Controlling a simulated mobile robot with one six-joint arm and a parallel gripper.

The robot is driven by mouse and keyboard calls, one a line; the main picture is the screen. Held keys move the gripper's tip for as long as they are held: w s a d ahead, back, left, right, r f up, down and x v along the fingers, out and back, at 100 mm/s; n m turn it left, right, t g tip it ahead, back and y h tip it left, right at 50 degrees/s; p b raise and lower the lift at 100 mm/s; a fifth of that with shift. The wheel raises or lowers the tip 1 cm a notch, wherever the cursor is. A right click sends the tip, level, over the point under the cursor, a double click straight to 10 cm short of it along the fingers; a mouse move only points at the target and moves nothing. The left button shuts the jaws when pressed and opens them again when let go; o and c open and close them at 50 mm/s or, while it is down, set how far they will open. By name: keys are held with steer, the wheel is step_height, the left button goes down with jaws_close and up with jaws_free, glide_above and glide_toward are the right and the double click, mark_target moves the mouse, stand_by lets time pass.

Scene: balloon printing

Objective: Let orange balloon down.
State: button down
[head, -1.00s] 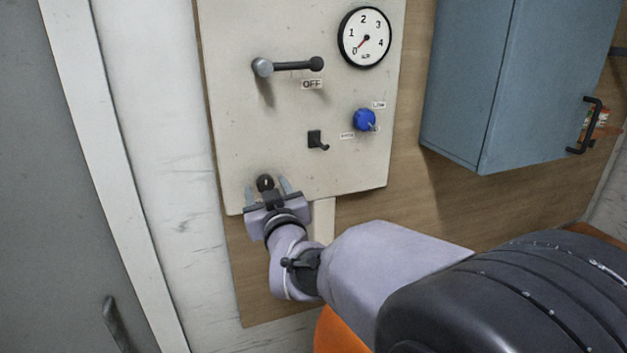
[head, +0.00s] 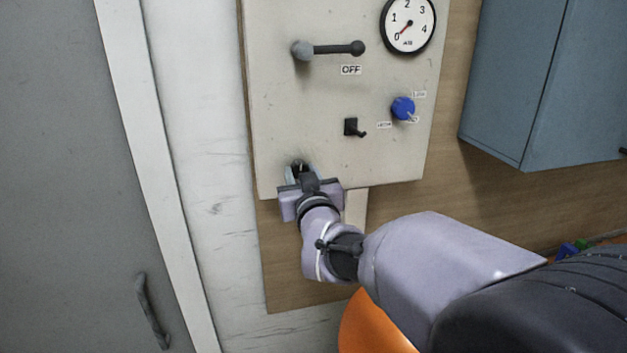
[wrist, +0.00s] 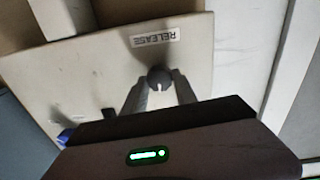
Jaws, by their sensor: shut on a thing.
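The orange balloon (head: 376,326) shows only in part at the bottom of the head view, behind my arm. A dark round knob (head: 297,165) sits near the lower left corner of the pale control panel (head: 300,115). In the wrist view the knob (wrist: 159,78) lies between the fingertips, beside a label (wrist: 155,38) that reads RELEASE. My gripper (head: 299,173) is shut on this knob, with one finger on each side. The gripper also shows in the wrist view (wrist: 160,86).
The panel also carries a lever (head: 330,49) above an OFF label, a gauge (head: 408,25) reading near 0, a small black switch (head: 354,128) and a blue dial (head: 403,108). A blue cabinet (head: 520,80) hangs at right. A grey door (head: 70,180) stands at left.

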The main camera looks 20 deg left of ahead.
steer(key=shift+d+m+g+b, duration=0.15)
steer(key=shift+m+g+b, duration=0.25)
steer(key=shift+m+b, duration=8.05)
steer(key=shift+y, duration=0.3)
steer(key=c, duration=1)
jaws_free()
steer(key=shift+o, duration=0.2)
